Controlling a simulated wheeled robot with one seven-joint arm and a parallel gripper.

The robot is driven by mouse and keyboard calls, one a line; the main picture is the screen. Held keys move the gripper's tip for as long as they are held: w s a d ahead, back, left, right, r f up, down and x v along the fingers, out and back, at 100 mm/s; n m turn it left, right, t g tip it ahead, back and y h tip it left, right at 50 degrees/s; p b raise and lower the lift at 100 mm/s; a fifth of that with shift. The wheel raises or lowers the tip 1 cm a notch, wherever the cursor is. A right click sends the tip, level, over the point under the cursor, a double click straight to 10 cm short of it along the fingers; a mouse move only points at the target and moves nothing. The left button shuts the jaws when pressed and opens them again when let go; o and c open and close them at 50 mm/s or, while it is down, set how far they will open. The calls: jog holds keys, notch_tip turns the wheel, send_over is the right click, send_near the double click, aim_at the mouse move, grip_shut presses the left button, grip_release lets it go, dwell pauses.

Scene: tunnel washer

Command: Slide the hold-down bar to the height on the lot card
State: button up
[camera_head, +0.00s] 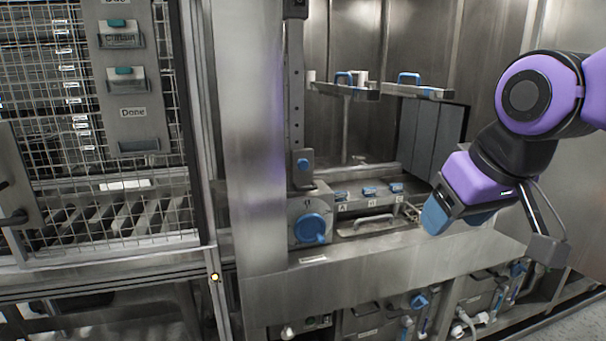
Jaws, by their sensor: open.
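A vertical metal rail (295,85) with a row of holes stands left of the washer's open bay. A bracket with a blue knob (303,165) sits near its foot. Two horizontal bars with blue handles, one on the left (345,88) and one on the right (415,91), are in the upper bay; I cannot tell which part is the hold-down bar. Cards with teal tops, an upper one (122,36) and a lower one (124,79), sit in pockets at the upper left; their writing is unreadable. My gripper (456,216) is open at the right, apart from the rail and bars.
A large blue knob (311,228) and a tray with a metal handle (375,224) are below the rail. A wide steel post (245,150) and a wire mesh door (60,110) stand left. Blue-handled valves (419,300) are under the ledge.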

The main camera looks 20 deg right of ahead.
jog(key=shift+o, duration=0.3)
jog(key=o, duration=0.4)
jog(key=shift+w, duration=0.1)
jog(key=shift+o, duration=0.7)
jog(key=w+f+t, duration=0.2)
jog(key=w+t, duration=0.1)
jog(key=w, duration=1.1)
jog(key=shift+a+m+y, duration=0.3)
jog(key=shift+a+y, duration=0.1)
jog(key=t, duration=1)
send_near(307, 189)
jog(key=shift+h, duration=0.4)
jog(key=w, duration=1)
jog(key=shift+w, duration=0.35)
